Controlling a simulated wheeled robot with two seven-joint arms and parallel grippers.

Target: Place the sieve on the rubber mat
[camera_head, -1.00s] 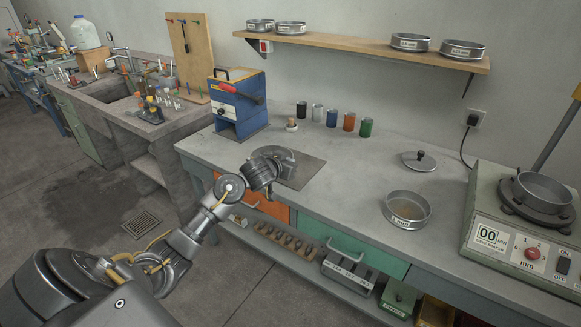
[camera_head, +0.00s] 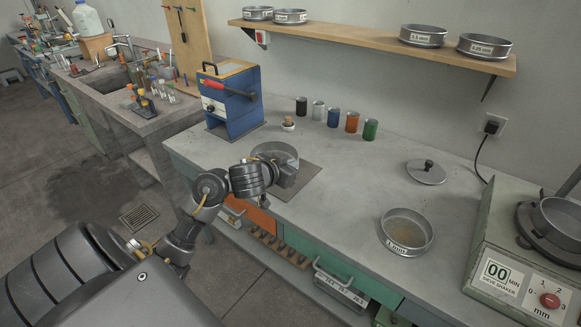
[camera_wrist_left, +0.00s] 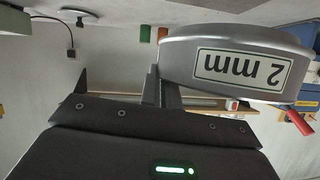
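My left gripper (camera_head: 270,176) is shut on the wall of a grey metal sieve (camera_head: 282,153) in the head view. In the left wrist view the sieve (camera_wrist_left: 236,62) shows a "2 mm" label, upside down in the picture, with the gripper's fingers (camera_wrist_left: 162,88) at its edge. The dark rubber mat (camera_head: 306,182) lies flat on the bench, partly hidden behind the sieve and gripper. The sieve overlaps the mat's left part in the picture; I cannot tell whether it touches it. My right gripper is not in view.
A blue machine (camera_head: 232,100) stands left behind the mat. Several coloured cups (camera_head: 351,121) line the back. A 1 mm sieve (camera_head: 406,232), a lid (camera_head: 426,172) and the sieve shaker (camera_head: 505,260) are to the right. The bench between mat and 1 mm sieve is clear.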

